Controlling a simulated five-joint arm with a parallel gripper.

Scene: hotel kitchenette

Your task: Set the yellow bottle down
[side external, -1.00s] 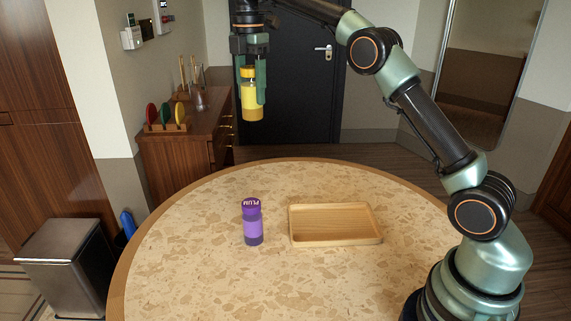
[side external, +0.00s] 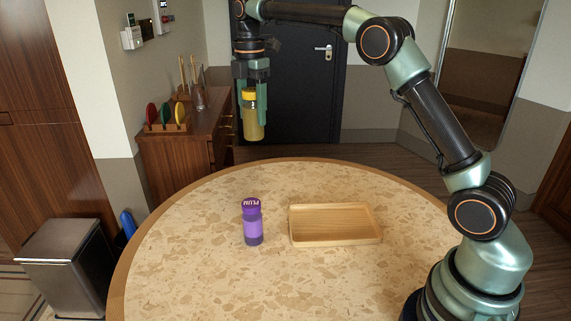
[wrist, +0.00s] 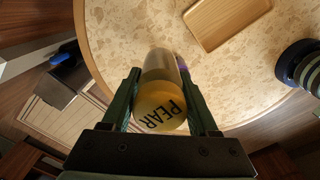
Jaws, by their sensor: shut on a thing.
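The yellow bottle (side external: 253,122) hangs upright from my gripper (side external: 252,100), high above the far edge of the round table (side external: 330,280). In the wrist view, the bottle (wrist: 158,75) sits between the two fingers of my gripper (wrist: 160,88), its yellow lid marked PEAR towards the camera. The fingers are shut on it near the lid. Nothing is under the bottle's base in the side view; it is clear of the tabletop.
A purple bottle (side external: 252,224) marked PLUM stands on the table. It is mostly hidden behind the yellow bottle in the wrist view. A shallow wooden tray (side external: 335,239), empty, lies to its right. The tabletop is otherwise clear. A sideboard (side external: 170,153) stands behind.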

